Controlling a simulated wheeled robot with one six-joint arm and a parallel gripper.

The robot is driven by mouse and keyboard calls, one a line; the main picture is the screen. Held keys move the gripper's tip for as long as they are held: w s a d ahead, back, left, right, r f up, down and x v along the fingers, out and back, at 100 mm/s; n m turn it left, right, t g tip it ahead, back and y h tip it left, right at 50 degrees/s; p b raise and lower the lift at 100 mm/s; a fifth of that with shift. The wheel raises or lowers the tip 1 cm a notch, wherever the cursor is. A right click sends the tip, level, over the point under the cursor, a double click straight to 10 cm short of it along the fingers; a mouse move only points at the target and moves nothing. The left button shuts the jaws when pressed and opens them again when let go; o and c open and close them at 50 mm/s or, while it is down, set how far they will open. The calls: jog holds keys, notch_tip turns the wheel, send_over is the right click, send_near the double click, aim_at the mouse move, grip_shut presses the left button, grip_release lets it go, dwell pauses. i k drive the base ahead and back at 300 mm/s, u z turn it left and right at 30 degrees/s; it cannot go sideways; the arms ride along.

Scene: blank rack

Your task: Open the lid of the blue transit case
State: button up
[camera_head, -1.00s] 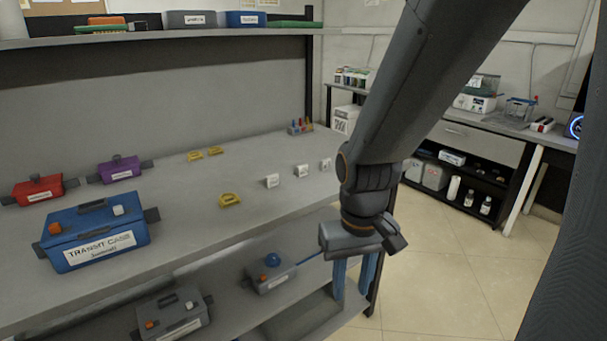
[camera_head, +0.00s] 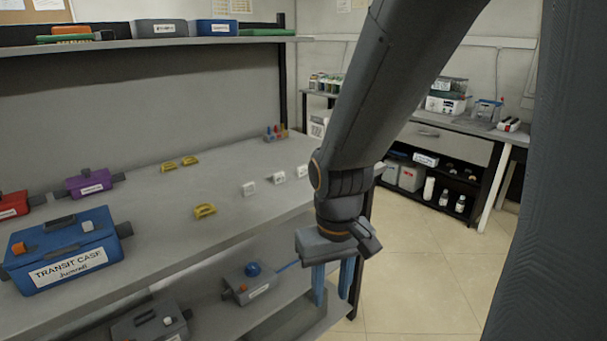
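The blue transit case (camera_head: 62,252) stands on the rack's middle shelf at the lower left, with a white "TRANSIT CASE" label on its front. Its lid looks shut, with a dark handle, an orange knob and a white knob on top. Dark grips stick out at its sides. My gripper (camera_head: 332,290) hangs down at the shelf's right front edge, well to the right of the case. Its two blue fingers are apart, with nothing seen between them.
The shelf (camera_head: 235,221) holds a purple case (camera_head: 89,185), a red case (camera_head: 12,206), yellow brackets (camera_head: 205,210) and small white blocks. Grey cases (camera_head: 250,284) sit on the shelf below. A back counter (camera_head: 455,134) stands at the right. The tiled floor (camera_head: 420,285) is clear.

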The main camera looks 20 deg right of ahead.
aim_at(56, 238)
jog(key=u, duration=1.45)
jog(key=k, duration=0.5)
jog(key=u, duration=1.95)
jog(key=i, duration=1)
jog(key=z, duration=2.1)
